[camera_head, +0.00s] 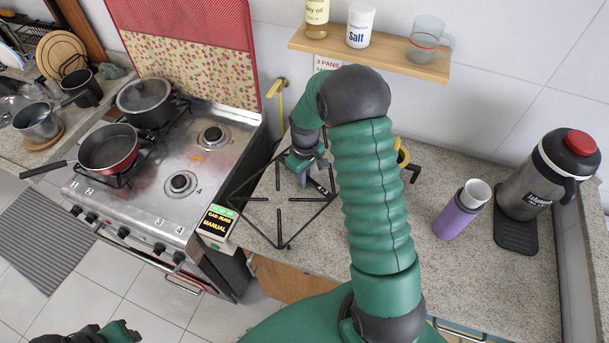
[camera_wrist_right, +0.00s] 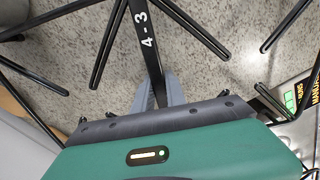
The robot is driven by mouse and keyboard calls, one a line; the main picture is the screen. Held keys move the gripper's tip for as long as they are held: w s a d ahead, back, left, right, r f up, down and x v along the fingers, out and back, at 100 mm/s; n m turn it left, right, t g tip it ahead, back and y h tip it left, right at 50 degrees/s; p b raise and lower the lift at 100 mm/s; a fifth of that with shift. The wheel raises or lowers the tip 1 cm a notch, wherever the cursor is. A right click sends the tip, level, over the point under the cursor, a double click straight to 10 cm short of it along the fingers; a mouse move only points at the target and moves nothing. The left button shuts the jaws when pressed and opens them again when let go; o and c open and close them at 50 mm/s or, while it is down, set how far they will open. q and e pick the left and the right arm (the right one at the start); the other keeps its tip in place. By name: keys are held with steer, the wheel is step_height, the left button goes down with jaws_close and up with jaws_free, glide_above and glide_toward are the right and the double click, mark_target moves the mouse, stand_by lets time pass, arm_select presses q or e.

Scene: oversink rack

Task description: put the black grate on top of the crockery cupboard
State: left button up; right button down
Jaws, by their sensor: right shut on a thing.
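The black grate (camera_head: 279,215) is an open frame of thin bars, at the left end of the granite worktop beside the stove. In the wrist view its flat bar, marked "4 - 3" (camera_wrist_right: 146,40), runs between my right gripper's fingers. My right gripper (camera_head: 320,180) is shut on this bar at the grate's right part; it also shows in the wrist view (camera_wrist_right: 160,97). I cannot tell whether the grate touches the worktop. Part of my left arm shows at the bottom left, its jaws unclear. I cannot identify the crockery cupboard for certain.
The stove (camera_head: 200,155) holds a red pan (camera_head: 108,148) and a lidded pot (camera_head: 145,101); its two right burners are bare. A purple bottle (camera_head: 460,211) and a steel flask (camera_head: 537,185) stand at the right. A wooden shelf (camera_head: 385,60) hangs above. The worktop's middle is mostly clear.

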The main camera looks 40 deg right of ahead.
steer(key=shift+w+f, duration=0.1)
steer(key=shift+f, duration=0.05)
steer(key=c, duration=1.4)
jaws_free()
steer(key=shift+o, duration=0.2)
step_height(320, 180, up, 11)
steer(key=shift+r+b, duration=0.1)
steer(key=shift+b, duration=0.35)
steer(key=s+a+t, duration=0.1)
steer(key=s+a, duration=0.2)
steer(key=a, duration=0.3)
steer(key=s+a+f, duration=0.1)
steer(key=s+a, duration=0.3)
steer(key=a, duration=0.2)
steer(key=s+a+f+m+t, duration=0.1)
steer(key=s+a, duration=0.2)
steer(key=a, duration=0.3)
steer(key=shift+s+a+t, duration=0.3)
